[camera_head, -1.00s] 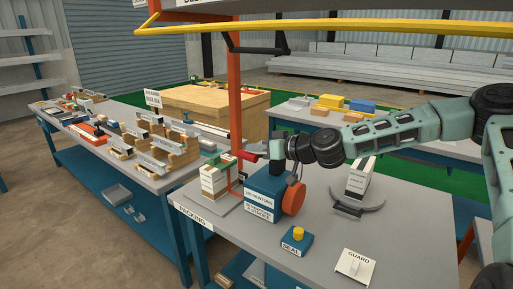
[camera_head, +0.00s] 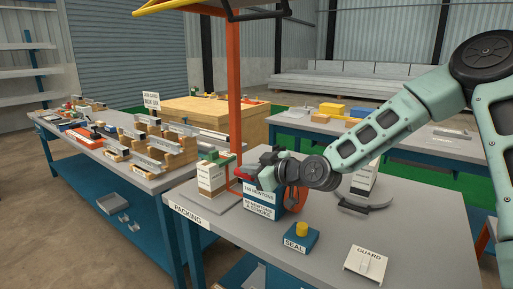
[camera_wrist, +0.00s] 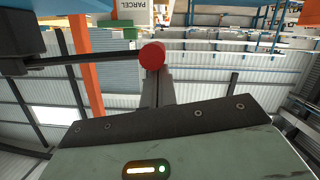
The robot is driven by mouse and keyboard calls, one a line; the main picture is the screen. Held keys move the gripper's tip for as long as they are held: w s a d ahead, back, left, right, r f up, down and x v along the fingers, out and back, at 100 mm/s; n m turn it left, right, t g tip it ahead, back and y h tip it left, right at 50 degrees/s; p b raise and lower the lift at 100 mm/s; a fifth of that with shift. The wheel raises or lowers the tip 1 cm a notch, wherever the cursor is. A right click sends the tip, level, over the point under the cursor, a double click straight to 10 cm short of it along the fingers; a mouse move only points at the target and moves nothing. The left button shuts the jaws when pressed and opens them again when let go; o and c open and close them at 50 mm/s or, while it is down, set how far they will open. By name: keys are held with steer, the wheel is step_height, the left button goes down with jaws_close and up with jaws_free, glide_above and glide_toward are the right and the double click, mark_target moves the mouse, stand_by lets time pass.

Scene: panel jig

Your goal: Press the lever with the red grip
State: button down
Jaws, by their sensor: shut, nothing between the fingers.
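The red grip (camera_head: 243,174) is a short red cylinder by the orange post, above the packing bench. It also shows end-on in the wrist view (camera_wrist: 153,55), on a thin dark lever rod (camera_wrist: 100,59) that runs left to a black block. My gripper (camera_head: 256,173) is at the right of the grip, close beside it. In the wrist view the shut fingers (camera_wrist: 156,88) end at the grip and are empty. I cannot tell whether they touch it. The arm and gripper hide part of the blue box (camera_head: 262,213) with lettering.
The orange post (camera_head: 235,100) stands next to the grip. A white parcel box (camera_head: 211,178) stands left of it. A yellow-button seal unit (camera_head: 301,236) and a white guard plate (camera_head: 366,264) are at the front of the bench. The bench's right front is clear.

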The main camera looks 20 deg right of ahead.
steer(key=shift+f+n+b, duration=0.4)
steer(key=shift+f+b, duration=0.2)
steer(key=shift+f, duration=0.25)
steer(key=shift+s+f, duration=0.1)
